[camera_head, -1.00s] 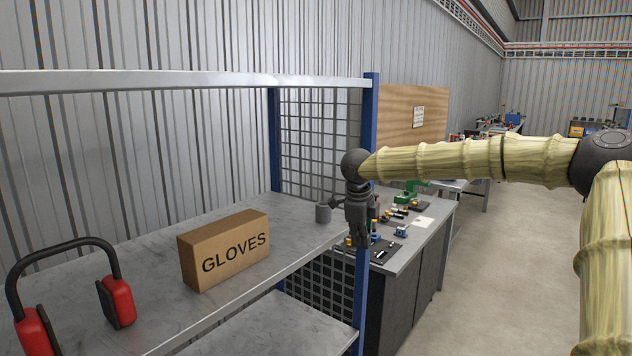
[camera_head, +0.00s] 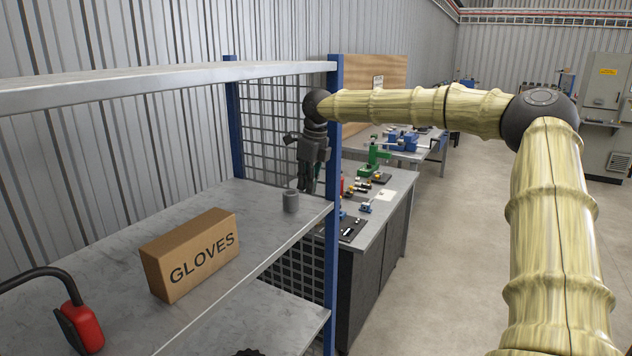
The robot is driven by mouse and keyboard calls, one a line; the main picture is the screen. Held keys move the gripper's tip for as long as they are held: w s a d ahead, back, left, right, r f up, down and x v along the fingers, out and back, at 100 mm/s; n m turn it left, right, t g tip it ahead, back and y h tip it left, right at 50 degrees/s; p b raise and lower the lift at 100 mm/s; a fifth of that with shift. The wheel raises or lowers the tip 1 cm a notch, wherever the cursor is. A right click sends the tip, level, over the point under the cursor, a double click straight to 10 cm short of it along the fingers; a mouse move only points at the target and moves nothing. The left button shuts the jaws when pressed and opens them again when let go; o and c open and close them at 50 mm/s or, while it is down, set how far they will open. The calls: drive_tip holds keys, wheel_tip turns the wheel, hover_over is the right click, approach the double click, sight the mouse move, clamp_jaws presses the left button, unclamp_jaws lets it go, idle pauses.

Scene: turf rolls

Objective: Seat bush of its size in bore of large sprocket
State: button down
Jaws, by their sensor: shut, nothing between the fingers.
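A small grey hollow cylinder (camera_head: 290,201), which looks like a bush, stands upright on the upper shelf near its right end. My gripper (camera_head: 307,188) points down just behind and to the right of it, with its fingers shut and empty. I cannot tell whether the fingers touch it. A dark toothed edge (camera_head: 248,352), perhaps the large sprocket, shows at the bottom of the picture by the lower shelf. Most of it is cut off, and its bore is out of view.
A GLOVES box (camera_head: 190,256) and red ear defenders (camera_head: 82,328) lie on the upper shelf (camera_head: 110,250). A blue post (camera_head: 333,220) stands close right of my gripper. Beyond is a workbench (camera_head: 390,215) with small tools. The floor at right is clear.

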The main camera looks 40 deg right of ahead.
sight(290, 191)
drive_tip(key=w, duration=0.1)
drive_tip(key=w+a+p, duration=0.1)
drive_tip(key=w, duration=0.1)
drive_tip(key=w+a+p, duration=0.1)
drive_tip(key=w, duration=0.1)
drive_tip(key=shift+a+r, duration=0.1)
drive_tip(key=shift+w+p, duration=0.15)
drive_tip(key=shift+p, duration=0.35)
drive_tip(key=shift+a+f, duration=0.1)
drive_tip(key=shift+f, duration=0.2)
drive_tip(key=shift+f+p, duration=0.3)
drive_tip(key=shift+f, duration=0.25)
drive_tip(key=shift+s+f, duration=0.15)
drive_tip(key=shift+s, duration=0.05)
